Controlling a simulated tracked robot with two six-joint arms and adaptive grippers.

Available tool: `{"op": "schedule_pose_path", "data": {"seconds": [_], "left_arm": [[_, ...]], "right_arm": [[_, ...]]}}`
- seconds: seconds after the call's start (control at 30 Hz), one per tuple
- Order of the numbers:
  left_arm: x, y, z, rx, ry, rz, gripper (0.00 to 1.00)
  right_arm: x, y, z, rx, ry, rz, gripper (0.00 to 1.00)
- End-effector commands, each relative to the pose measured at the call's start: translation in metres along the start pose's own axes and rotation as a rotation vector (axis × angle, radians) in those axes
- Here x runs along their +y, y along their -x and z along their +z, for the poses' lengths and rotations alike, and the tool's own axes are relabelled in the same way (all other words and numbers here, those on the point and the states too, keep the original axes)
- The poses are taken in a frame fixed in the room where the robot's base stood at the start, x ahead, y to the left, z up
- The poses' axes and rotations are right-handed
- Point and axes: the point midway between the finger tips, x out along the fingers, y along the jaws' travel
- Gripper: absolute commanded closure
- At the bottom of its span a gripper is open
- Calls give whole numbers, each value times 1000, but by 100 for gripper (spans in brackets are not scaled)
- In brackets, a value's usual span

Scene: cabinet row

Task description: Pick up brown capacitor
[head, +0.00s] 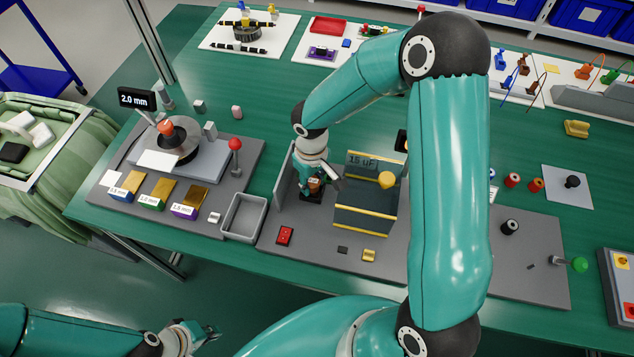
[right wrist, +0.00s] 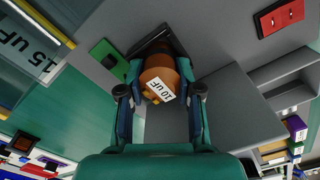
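The brown capacitor (right wrist: 158,70), a round body with a white "10 uF" label, is between the fingertips of my right gripper (right wrist: 160,75) in the right wrist view. The fingertips press against both of its sides. In the head view the brown capacitor (head: 315,183) is partly covered by my right gripper (head: 312,188). It is low over a dark base beside the grey panel; whether it touches that base is unclear. My left gripper (head: 200,337) is at the bottom left, away from the table, its finger opening too small to tell.
A dark box labelled "15 uF" (head: 368,205) with yellow edges stands just right of the right gripper. A grey upright panel (head: 284,180) is to the left. A red switch (head: 285,235) and an empty grey tray (head: 244,217) are near the front. Red and orange cylinders (head: 513,180) stand further right.

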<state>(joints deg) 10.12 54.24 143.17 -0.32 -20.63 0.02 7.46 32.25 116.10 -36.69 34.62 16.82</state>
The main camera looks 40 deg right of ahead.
Motion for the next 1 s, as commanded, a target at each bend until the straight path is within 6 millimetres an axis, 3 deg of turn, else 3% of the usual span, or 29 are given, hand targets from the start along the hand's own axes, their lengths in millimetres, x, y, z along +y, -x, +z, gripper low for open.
{"op": "schedule_pose_path", "data": {"seconds": [0.03, 0.13, 0.43, 0.63, 0.87, 1.0], "left_arm": [[0, 0, 0, 0, 0, 0, 100], [0, 0, 0, 0, 0, 0, 100], [0, 0, 0, 0, 0, 0, 100], [0, 0, 0, 0, 0, 0, 100], [0, -2, 0, 0, 0, 0, 100], [-1, -3, 0, 0, 0, 0, 100]], "right_arm": [[0, 0, 0, 0, 0, 0, 84], [0, 0, 0, 1, 0, 0, 100], [0, 2, 0, 1, 0, 1, 100], [1, 13, -1, 4, 0, 2, 100], [1, 51, -2, 8, -2, 2, 100], [1, 89, -2, 10, -2, 1, 100]]}}
